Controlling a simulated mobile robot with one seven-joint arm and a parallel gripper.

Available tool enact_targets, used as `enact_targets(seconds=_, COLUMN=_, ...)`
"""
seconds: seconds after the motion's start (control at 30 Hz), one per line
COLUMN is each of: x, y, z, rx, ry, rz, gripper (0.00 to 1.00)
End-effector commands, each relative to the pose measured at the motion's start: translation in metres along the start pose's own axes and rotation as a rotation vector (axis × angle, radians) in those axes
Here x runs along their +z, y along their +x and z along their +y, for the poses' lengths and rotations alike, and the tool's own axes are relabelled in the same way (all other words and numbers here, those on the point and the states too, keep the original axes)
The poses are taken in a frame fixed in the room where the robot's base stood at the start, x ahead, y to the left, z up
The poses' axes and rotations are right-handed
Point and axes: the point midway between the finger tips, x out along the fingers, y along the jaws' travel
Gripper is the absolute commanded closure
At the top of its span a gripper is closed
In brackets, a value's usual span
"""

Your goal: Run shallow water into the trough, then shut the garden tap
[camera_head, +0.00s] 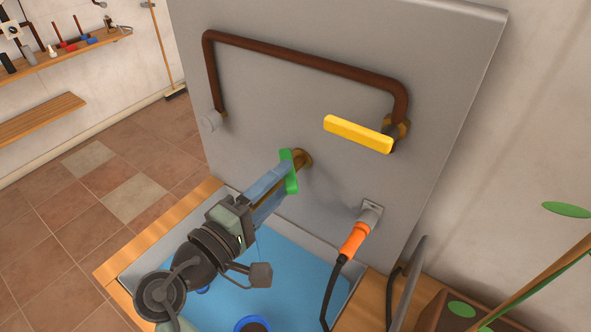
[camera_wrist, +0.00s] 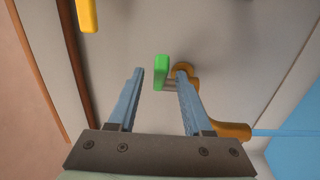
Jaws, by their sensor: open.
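The garden tap has a green handle (camera_head: 289,172) and a brass body (camera_head: 304,158) on the grey panel. In the wrist view the green handle (camera_wrist: 161,72) shows between the tips of my open gripper (camera_wrist: 159,74), with the brass spout (camera_wrist: 228,130) to the right, partly behind a finger. A pale blue streak like water (camera_wrist: 285,133) runs from the spout's end. In the head view my gripper (camera_head: 281,176) reaches to the handle. I cannot tell whether the fingers touch it. The trough (camera_head: 352,285) below holds a flat blue surface; its depth is unclear.
A yellow lever (camera_head: 358,134) and a brown pipe (camera_head: 300,56) are higher on the panel. An orange plug with a black cable (camera_head: 354,240) sits right of the tap. A plant (camera_head: 566,209) stands at far right. Tiled floor is clear at left.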

Motion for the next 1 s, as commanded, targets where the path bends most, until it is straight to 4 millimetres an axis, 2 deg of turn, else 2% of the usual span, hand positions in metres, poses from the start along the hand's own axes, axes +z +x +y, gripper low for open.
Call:
enact_targets(seconds=0.1, x=-0.001, y=-0.028, z=-0.003, rx=0.0, ry=0.001, rz=0.004, gripper=0.5)
enact_targets(seconds=0.3, x=-0.001, y=-0.06, z=-0.001, rx=0.001, ry=0.0, rz=0.001, gripper=0.5)
enact_targets(seconds=0.5, x=0.0, y=-0.072, z=0.0, rx=0.001, ry=0.0, rz=0.0, gripper=0.5)
enact_targets(seconds=0.73, x=0.0, y=-0.072, z=0.001, rx=0.001, ry=-0.001, rz=-0.001, gripper=0.5)
enact_targets(seconds=0.87, x=0.001, y=-0.07, z=-0.003, rx=-0.015, ry=0.006, rz=0.0, gripper=0.72)
enact_targets(seconds=1.0, x=0.006, y=-0.054, z=-0.025, rx=-0.123, ry=0.059, rz=0.007, gripper=0.97)
